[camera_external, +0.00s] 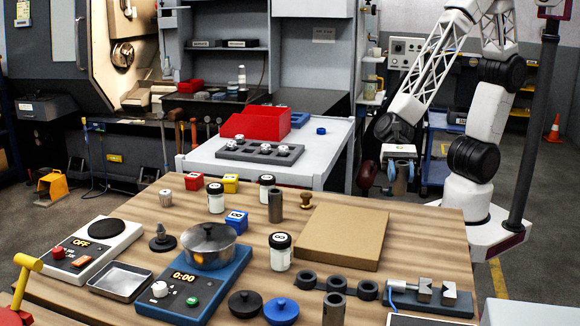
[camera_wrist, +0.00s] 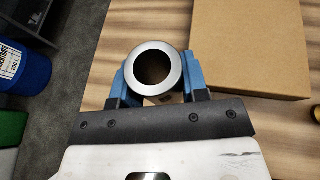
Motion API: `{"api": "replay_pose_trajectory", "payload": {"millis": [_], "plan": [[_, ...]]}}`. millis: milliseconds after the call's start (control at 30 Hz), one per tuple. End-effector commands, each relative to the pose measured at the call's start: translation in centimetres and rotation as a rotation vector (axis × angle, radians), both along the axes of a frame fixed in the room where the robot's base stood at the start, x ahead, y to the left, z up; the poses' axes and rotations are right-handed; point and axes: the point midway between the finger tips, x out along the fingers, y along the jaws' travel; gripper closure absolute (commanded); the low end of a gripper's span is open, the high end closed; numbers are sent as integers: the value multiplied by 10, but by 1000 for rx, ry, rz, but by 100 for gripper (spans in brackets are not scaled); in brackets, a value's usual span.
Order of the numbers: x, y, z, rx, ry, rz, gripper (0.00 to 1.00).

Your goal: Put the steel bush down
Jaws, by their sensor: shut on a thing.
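The steel bush (camera_external: 399,181) is a short grey hollow cylinder. In the external view it hangs upright between the blue fingers of my gripper (camera_external: 399,163), at the back right of the wooden table (camera_external: 430,225). The wrist view looks down on its bright ring-shaped end (camera_wrist: 176,68) and dark bore, with a blue finger on each side. My gripper is shut on it. The bush appears to be held above the table; its exact height is hard to tell.
A flat cardboard box (camera_external: 335,235) lies close by, to the bush's right in the wrist view. Similar grey cylinders stand at the table's middle (camera_external: 275,206) and front (camera_external: 334,309). A fixture with metal blocks (camera_external: 430,295) sits front right. Bare wood lies right of the box.

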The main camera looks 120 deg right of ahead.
Motion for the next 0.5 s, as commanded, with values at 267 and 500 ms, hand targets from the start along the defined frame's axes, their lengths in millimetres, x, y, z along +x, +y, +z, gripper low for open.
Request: {"api": "replay_pose_trajectory", "payload": {"millis": [267, 500], "plan": [[33, -14, 9, 7, 2, -83, 100], [35, -15, 9, 6, 1, -88, 100]]}}
